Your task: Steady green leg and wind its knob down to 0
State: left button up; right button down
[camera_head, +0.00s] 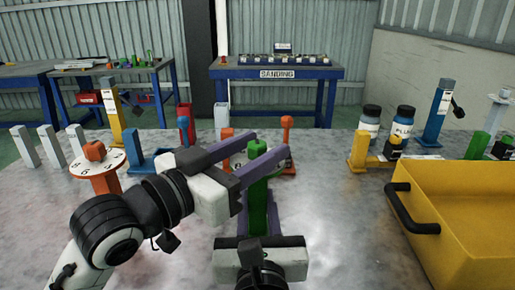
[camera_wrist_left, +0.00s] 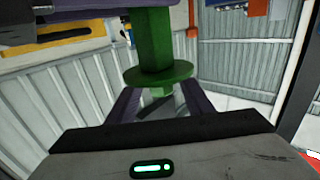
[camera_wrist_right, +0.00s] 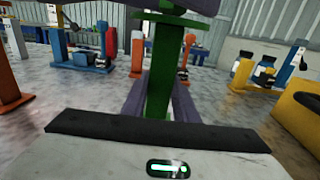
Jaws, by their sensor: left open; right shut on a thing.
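The green leg (camera_head: 258,205) stands upright at the front middle of the table in the head view. My right gripper (camera_head: 257,212) is shut on its post from the front; the right wrist view shows the green post (camera_wrist_right: 159,80) between the purple fingers. My left gripper (camera_head: 271,144) is open at the top of the leg, its fingers on either side of the green knob (camera_head: 257,147). In the left wrist view a green disc (camera_wrist_left: 158,76) and a small green end lie near the open fingers. I cannot make out a reading for the knob.
An orange leg with a numbered white dial (camera_head: 95,160) stands left, behind my left arm. A yellow bin (camera_head: 465,215) with a black handle fills the right front. Blue-capped bottles (camera_head: 404,120) and a blue post (camera_head: 438,112) stand back right. A sanding bench (camera_head: 277,74) is behind.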

aim_at(250, 153)
pick_arm(q)
jog(key=v, duration=0.7)
jog(key=shift+s+a, duration=0.15)
jog(key=shift+a, duration=0.05)
pick_arm(e)
jog(key=c, duration=1.1)
grip_release()
